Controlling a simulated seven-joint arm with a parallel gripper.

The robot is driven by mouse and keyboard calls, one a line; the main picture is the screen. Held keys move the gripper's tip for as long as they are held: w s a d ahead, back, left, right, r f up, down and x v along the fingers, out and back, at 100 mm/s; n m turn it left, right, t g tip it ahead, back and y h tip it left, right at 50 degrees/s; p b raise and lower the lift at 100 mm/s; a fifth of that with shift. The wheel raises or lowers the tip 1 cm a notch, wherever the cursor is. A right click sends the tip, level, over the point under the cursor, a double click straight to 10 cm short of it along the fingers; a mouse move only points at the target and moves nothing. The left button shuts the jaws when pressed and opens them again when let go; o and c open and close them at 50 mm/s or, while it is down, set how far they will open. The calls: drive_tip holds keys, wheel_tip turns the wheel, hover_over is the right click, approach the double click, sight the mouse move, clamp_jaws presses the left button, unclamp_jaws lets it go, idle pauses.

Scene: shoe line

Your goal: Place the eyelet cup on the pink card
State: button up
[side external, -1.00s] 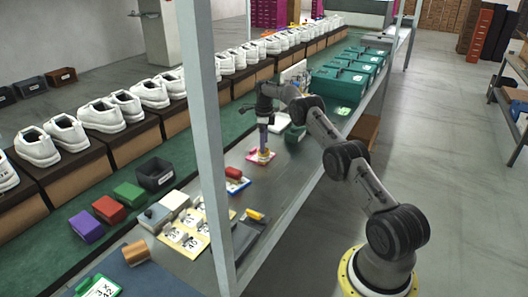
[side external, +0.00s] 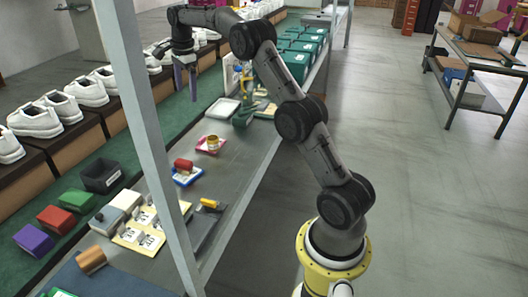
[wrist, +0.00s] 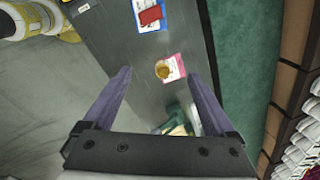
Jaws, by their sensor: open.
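The eyelet cup (side external: 213,143), a small yellow-brown round cup, stands upright on the pink card (side external: 201,148) on the grey bench. In the wrist view the cup (wrist: 163,70) sits toward the left part of the pink card (wrist: 179,66), whose white and pink area shows beside it. My gripper (side external: 186,90) is raised well above the bench and apart from the cup, up and to the left of it in the side view. Its two purple fingers are spread, with nothing between them, in the wrist view (wrist: 158,74).
A blue card (side external: 187,177) with a red block (side external: 183,164) lies nearer on the bench. A white tray (side external: 222,108) and a green item (side external: 243,117) lie beyond the pink card. The shelf post (side external: 148,150) stands in front. White shoes line the left.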

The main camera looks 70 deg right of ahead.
drive_tip(key=s+a+r+n+t, duration=0.1)
drive_tip(key=s+a+r+n, duration=0.4)
drive_tip(key=s+a, duration=0.3)
drive_tip(key=s+a+r+n+t, duration=0.1)
drive_tip(key=s+a+r+n, duration=0.45)
drive_tip(key=a, duration=0.35)
drive_tip(key=s+a+f+n, duration=0.3)
drive_tip(key=s+n, duration=0.1)
drive_tip(key=s, duration=0.3)
drive_tip(key=s+a+f+n+t, duration=0.1)
drive_tip(key=s+a+f+n, duration=0.2)
drive_tip(key=s, duration=0.4)
drive_tip(key=s+a+f+n+t, duration=0.1)
drive_tip(key=s+a+f+n, duration=0.1)
drive_tip(key=s+a+n, duration=0.2)
drive_tip(key=s+n, duration=0.2)
drive_tip(key=s, duration=0.2)
drive_tip(key=shift+f+y, duration=0.3)
drive_tip(key=shift+f, duration=0.1)
drive_tip(key=shift+s, duration=0.1)
